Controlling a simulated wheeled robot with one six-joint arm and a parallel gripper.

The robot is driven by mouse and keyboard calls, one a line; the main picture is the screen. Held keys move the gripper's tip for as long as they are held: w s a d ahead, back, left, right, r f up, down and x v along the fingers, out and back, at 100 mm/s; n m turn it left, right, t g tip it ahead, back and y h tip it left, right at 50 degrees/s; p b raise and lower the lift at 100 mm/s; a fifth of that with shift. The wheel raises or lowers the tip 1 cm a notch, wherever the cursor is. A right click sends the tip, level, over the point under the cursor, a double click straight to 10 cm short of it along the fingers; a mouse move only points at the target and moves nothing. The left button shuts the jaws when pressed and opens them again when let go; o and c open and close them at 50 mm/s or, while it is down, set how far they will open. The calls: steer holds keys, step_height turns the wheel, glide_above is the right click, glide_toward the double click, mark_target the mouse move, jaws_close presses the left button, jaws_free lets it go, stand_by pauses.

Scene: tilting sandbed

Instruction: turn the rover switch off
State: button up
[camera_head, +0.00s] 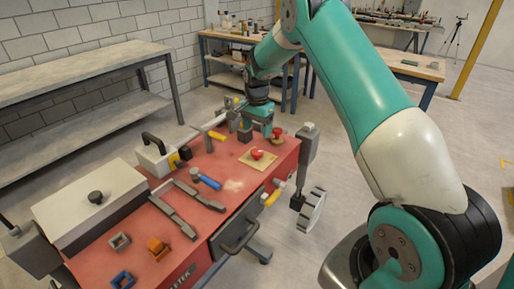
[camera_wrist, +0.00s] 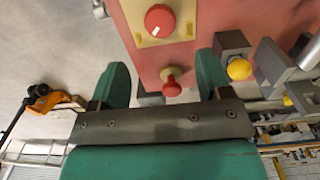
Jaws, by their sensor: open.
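A red round knob (camera_wrist: 160,20) with a white mark sits on a cream plate (camera_wrist: 183,30) at the top of the wrist view. In the head view the red knob (camera_head: 257,154) and plate lie on the red bench top. I take it for the rover switch, but its labels are too small to read. A smaller red mushroom-shaped knob (camera_wrist: 171,87) shows between my fingers. My gripper (camera_wrist: 162,82) is open, with its teal fingers on either side of that small knob in the picture; contact cannot be told. In the head view my gripper (camera_head: 257,125) is at the bench's far end.
A grey block with a yellow ball (camera_wrist: 239,69) stands right of my fingers in the wrist view. A blue-handled tool (camera_head: 208,181), grey bars and a grey lidded box (camera_head: 90,205) occupy the bench. A wheel (camera_head: 312,211) hangs beside its right edge.

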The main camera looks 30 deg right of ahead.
mark_target(257, 151)
step_height(257, 151, down, 10)
steer(key=shift+r+p, duration=0.25)
steer(key=shift+p, duration=0.7)
steer(key=c, duration=0.9)
